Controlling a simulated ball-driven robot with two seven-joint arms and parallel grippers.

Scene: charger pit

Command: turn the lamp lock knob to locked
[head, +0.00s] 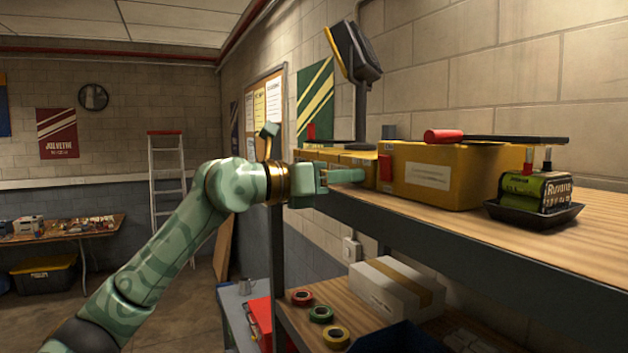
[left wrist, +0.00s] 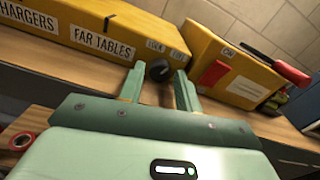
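The lock knob (left wrist: 159,70) is small, round and black, on the front of a yellow box (left wrist: 110,35) in the left wrist view. Two small labels sit above it; the left one seems to read LOCK. I cannot tell which way the knob points. My left gripper (left wrist: 161,76) is open, with one finger on each side of the knob; I cannot tell if they touch it. In the head view my left gripper (head: 352,175) reaches the yellow boxes on the shelf, and the knob is hidden there. A dark lamp (head: 357,52) stands on a post above. My right gripper is out of view.
A larger yellow box (head: 447,175) with a red-handled tool (head: 445,136) on top stands to the right. A black tray (head: 535,213) holds a green battery-like pack (head: 538,191). The shelf edge (head: 470,255) runs below. Tape rolls (head: 321,314) and a white box (head: 396,289) lie lower.

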